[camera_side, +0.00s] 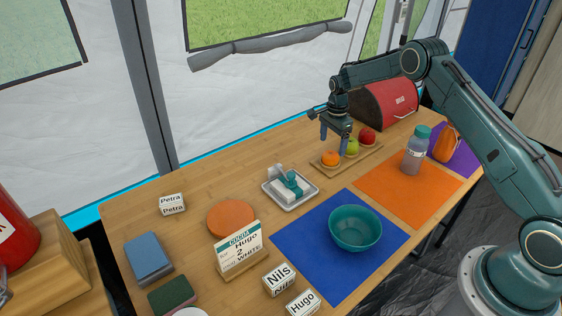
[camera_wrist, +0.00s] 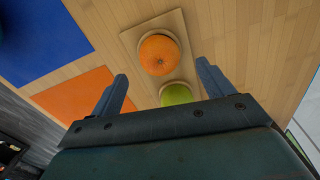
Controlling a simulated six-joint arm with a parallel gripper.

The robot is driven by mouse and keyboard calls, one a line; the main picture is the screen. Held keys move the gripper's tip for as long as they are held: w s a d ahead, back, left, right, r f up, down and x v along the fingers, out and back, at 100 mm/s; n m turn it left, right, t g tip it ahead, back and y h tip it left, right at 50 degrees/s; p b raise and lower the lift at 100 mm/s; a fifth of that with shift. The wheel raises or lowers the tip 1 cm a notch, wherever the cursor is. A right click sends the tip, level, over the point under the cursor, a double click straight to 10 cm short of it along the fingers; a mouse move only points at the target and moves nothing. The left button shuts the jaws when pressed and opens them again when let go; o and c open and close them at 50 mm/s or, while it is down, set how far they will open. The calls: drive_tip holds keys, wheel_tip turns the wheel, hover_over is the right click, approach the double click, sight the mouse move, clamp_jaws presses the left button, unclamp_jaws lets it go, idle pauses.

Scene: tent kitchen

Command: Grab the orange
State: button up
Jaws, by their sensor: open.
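The orange (camera_side: 330,158) sits at the near left end of a wooden board (camera_side: 317,162), in a row with a green apple (camera_side: 351,147) and a red apple (camera_side: 367,136). My gripper (camera_side: 337,146) is open and above the board, close to the orange and the green apple. In the wrist view the orange (camera_wrist: 159,55) lies ahead of my open fingers (camera_wrist: 160,85), roughly centred between them. The green apple (camera_wrist: 179,94) shows between the fingers, partly hidden by the gripper body. The red apple is hidden in the wrist view.
A red bread box (camera_side: 388,103) stands behind the board. A butter dish (camera_side: 290,189) lies to the left. A bottle (camera_side: 415,152) stands on the orange mat (camera_side: 385,188); a teal bowl (camera_side: 355,229) sits on the blue mat (camera_side: 310,262).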

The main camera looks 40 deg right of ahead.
sight(331, 153)
drive_tip(key=shift+f, duration=2.65)
drive_tip(key=c, duration=1.1)
drive_tip(key=shift+r, duration=0.2)
wheel_tip(331, 153, up, 20)
drive_tip(key=shift+f, duration=0.15)
